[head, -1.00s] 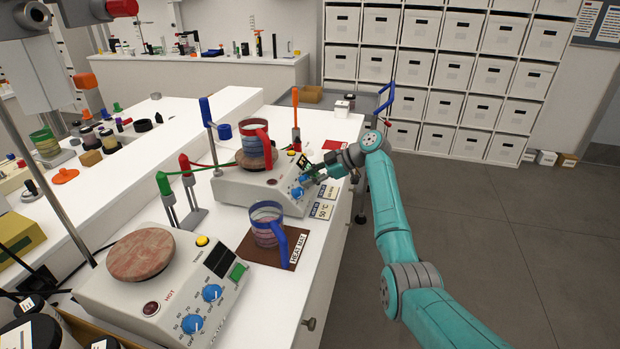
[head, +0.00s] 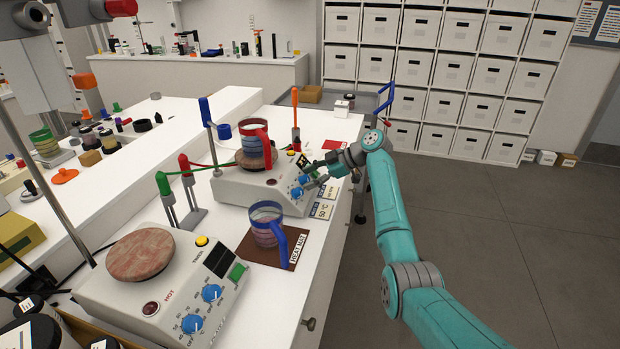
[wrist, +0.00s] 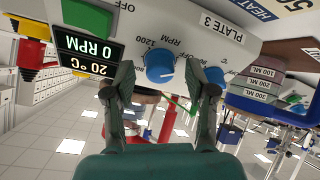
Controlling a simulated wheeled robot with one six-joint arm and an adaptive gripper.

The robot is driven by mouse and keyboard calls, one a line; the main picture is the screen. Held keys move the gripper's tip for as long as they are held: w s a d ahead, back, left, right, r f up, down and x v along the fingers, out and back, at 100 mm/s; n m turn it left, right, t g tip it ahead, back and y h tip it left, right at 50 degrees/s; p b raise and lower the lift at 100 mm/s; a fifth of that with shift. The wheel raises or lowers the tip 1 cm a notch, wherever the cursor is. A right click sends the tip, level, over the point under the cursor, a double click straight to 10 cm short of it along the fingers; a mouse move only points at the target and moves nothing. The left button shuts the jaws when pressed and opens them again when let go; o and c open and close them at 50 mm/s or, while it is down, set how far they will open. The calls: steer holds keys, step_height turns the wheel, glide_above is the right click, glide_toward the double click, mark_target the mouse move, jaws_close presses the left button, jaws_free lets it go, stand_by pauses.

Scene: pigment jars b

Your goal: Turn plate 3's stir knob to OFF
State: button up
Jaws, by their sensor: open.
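Plate 3 (head: 240,188) is the far white hotplate, with a red-handled mug (head: 258,150) on its round top. Its blue stir knob (wrist: 160,67), beside the RPM mark, shows in the wrist view between my fingertips, near the PLATE 3 label (wrist: 222,29). The display (wrist: 88,58) reads 0 RPM and 20 °C. My gripper (wrist: 165,80) is open, one finger on each side of the stir knob; I cannot tell whether they touch it. In the head view my gripper (head: 314,177) is at the plate's front panel, partly covering it. A second blue knob (head: 297,193) sits lower on that panel.
A blue-handled mug (head: 267,222) stands on a brown heat mat (head: 262,254) in front of plate 3. Another hotplate (head: 165,290) is nearer, with a bare brown top. Coloured levers (head: 193,185) stand left of plate 3. The floor on the right is clear.

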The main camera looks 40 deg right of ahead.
steer(key=v, duration=1.1)
steer(key=shift+s, duration=0.2)
steer(key=shift+d+r, duration=0.1)
